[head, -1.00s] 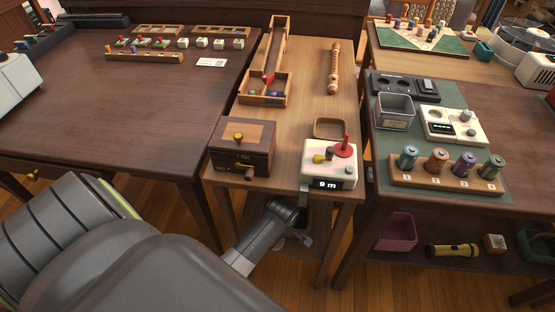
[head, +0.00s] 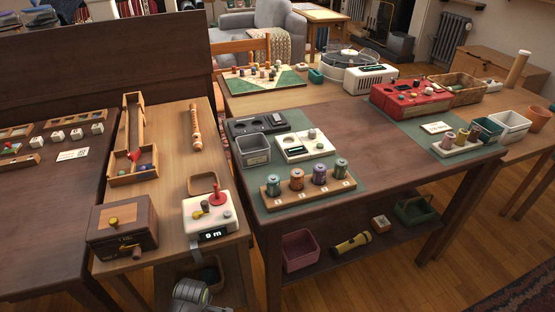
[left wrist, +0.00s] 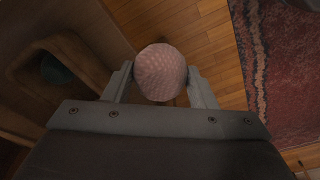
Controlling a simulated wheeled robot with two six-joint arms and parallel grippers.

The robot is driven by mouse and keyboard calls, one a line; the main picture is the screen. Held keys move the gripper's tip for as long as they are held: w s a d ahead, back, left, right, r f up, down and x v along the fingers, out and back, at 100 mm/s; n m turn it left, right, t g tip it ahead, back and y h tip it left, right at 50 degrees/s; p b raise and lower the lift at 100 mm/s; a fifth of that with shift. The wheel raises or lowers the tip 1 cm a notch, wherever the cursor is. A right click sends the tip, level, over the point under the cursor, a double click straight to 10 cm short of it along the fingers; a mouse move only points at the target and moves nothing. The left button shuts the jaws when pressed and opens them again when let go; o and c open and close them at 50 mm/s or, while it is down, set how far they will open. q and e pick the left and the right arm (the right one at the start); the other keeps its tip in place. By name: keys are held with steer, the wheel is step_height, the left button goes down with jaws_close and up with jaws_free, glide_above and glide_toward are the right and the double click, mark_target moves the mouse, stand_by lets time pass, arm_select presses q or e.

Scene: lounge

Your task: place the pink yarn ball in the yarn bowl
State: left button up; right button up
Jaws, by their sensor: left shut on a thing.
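The pink yarn ball (left wrist: 161,72) is round and knobbly, and sits between the two fingers of my left gripper (left wrist: 160,78) in the left wrist view. That gripper is shut on it, above wooden floor. In the head view only a grey part of my left arm shows at the bottom edge; the ball is hidden there. A dark green rounded thing (left wrist: 57,69) lies within a curved wooden shape at the left of the left wrist view; I cannot tell whether this is the yarn bowl. My right gripper is not in view.
A narrow wooden table (head: 176,155) holds a crank box (head: 122,225) and a white device (head: 209,211). The larger table (head: 385,140) at right has a low shelf with a pink bin (head: 299,250) and a flashlight (head: 351,244). A red rug (left wrist: 285,70) lies on the floor.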

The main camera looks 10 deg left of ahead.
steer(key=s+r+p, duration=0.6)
steer(key=p, duration=0.6)
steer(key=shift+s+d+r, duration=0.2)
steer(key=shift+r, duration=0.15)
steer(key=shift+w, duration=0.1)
